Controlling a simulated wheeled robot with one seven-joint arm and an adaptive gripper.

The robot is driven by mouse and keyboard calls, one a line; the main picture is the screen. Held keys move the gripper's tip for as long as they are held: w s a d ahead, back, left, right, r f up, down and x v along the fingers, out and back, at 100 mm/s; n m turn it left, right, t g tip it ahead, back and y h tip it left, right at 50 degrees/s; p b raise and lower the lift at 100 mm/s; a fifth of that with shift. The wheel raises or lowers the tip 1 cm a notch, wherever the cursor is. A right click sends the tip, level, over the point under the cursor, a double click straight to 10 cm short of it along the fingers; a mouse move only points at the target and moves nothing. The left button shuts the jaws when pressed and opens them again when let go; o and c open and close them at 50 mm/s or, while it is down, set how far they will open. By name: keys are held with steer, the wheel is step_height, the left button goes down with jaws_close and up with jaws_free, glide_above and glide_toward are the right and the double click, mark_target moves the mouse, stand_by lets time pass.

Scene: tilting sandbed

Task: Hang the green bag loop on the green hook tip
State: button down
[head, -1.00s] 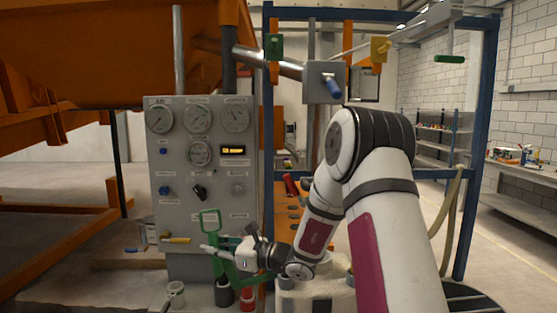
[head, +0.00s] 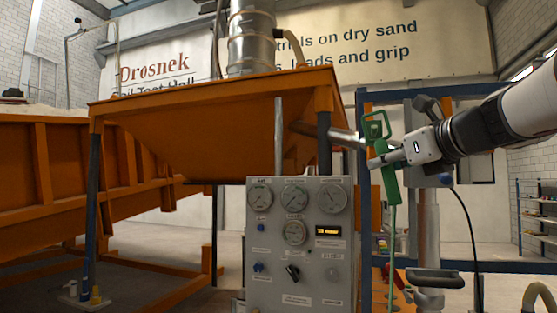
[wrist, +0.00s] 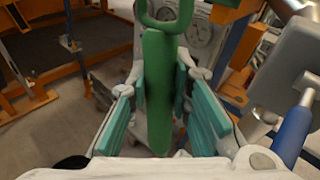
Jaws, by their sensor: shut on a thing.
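The green bag loop (head: 368,121) is a ring at the top of a flat green strap (head: 390,187). It stands upright, slightly tilted, above my gripper (head: 383,159). My gripper is shut on the strap below the ring. In the wrist view the strap (wrist: 158,95) lies between the teal fingers, with the ring (wrist: 144,14) beyond them. A thin green line hangs below the strap. A green patch (head: 376,130) shows within the ring in the head view; I cannot tell whether it is the green hook, or whether the loop touches it.
A blue peg (wrist: 292,136) on a grey plate (wrist: 291,65) is close at the right in the wrist view. The gauge panel (head: 297,257) stands lower left of my gripper. The orange hopper (head: 215,110) and its grey pipe are to the left. A blue frame post (head: 364,220) is near.

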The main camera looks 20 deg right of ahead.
steer(key=shift+s+r, duration=0.3)
steer(key=shift+r, duration=0.1)
steer(key=w+d+f+b, duration=0.1)
steer(key=w+d+b, duration=0.1)
steer(key=w+d, duration=0.3)
steer(key=shift+w+d+f, duration=0.25)
steer(key=shift+w, duration=1.25)
steer(key=shift+w+f, duration=0.1)
stand_by(0.3)
steer(key=c, duration=1.4)
jaws_free()
